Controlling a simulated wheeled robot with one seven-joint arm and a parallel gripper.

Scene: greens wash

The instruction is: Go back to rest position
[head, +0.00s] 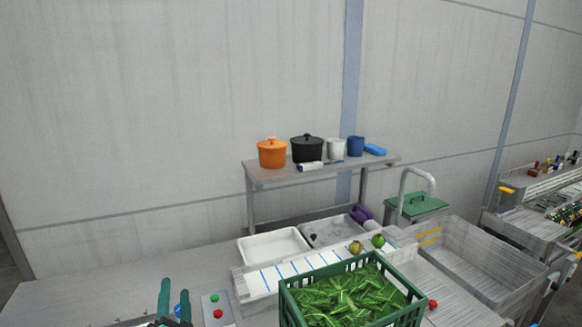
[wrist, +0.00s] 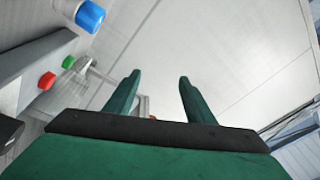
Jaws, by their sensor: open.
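My gripper (head: 172,300) shows at the bottom edge of the head view, left of the green crate, with its two green fingers pointing up. In the wrist view my gripper (wrist: 155,85) has its fingers well apart with nothing between them. It is open and empty. My arm below the gripper is out of the head view.
A green crate (head: 294,305) full of leafy greens stands at the front centre. A control box with green and red buttons (head: 216,313) sits right of my gripper. Behind are a white tray (head: 262,249), a sink and a shelf (head: 290,174) with pots. The left counter is clear.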

